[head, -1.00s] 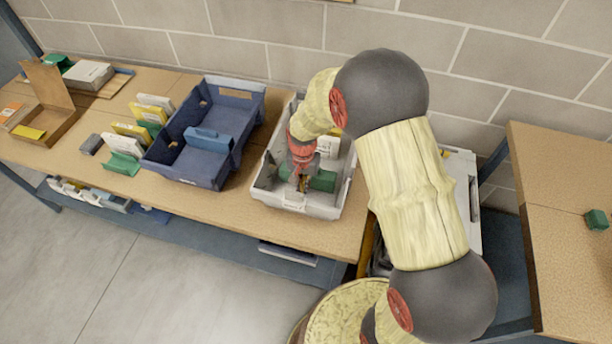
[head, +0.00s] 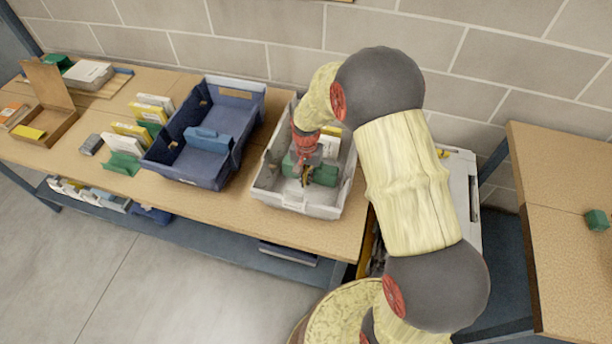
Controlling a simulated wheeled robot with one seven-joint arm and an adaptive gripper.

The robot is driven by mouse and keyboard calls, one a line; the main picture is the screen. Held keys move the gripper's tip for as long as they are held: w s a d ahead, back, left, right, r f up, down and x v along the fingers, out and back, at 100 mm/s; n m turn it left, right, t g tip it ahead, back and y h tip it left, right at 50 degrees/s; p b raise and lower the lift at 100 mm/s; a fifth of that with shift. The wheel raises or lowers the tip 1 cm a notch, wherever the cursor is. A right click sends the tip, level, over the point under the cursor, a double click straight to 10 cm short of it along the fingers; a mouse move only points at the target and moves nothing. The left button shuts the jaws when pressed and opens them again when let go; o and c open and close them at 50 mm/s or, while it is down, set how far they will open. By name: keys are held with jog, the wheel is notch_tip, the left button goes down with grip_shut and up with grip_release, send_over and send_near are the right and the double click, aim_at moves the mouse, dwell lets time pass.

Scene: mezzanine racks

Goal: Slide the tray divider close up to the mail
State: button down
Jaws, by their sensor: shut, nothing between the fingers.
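The light grey tray (head: 270,198) stands on the table, near its right end. A green divider (head: 329,174) stands across the inside of the tray. The mail, white and yellow pieces (head: 328,147), stands behind the divider toward the wall. The divider looks close to the mail, but my arm hides part of both and I cannot tell whether they touch. My gripper (head: 305,181) is shut and empty, pointing down inside the tray at the front side of the divider. It looks to be against or very near the divider's front face.
A dark blue tray (head: 178,172) with a blue divider stands to the left of the grey tray. Several green, yellow and white items (head: 124,143) stand left of it. An open cardboard box (head: 47,130) lies farther left. A brick wall (head: 280,22) runs behind the table.

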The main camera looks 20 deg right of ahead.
jog(key=shift+w+d, duration=0.7)
jog(key=shift+w, duration=0.25)
jog(key=shift+w+d, duration=0.7)
jog(key=shift+w, duration=0.25)
jog(key=shift+w+d, duration=0.6)
jog(key=shift+w, duration=0.3)
dwell(0.9)
jog(key=shift+s, duration=0.15)
jog(key=shift+s+a, duration=0.45)
jog(key=shift+s, duration=0.05)
jog(key=shift+r, duration=0.1)
notch_tip(320, 180, up, 13)
jog(key=p, duration=0.8)
dwell(0.8)
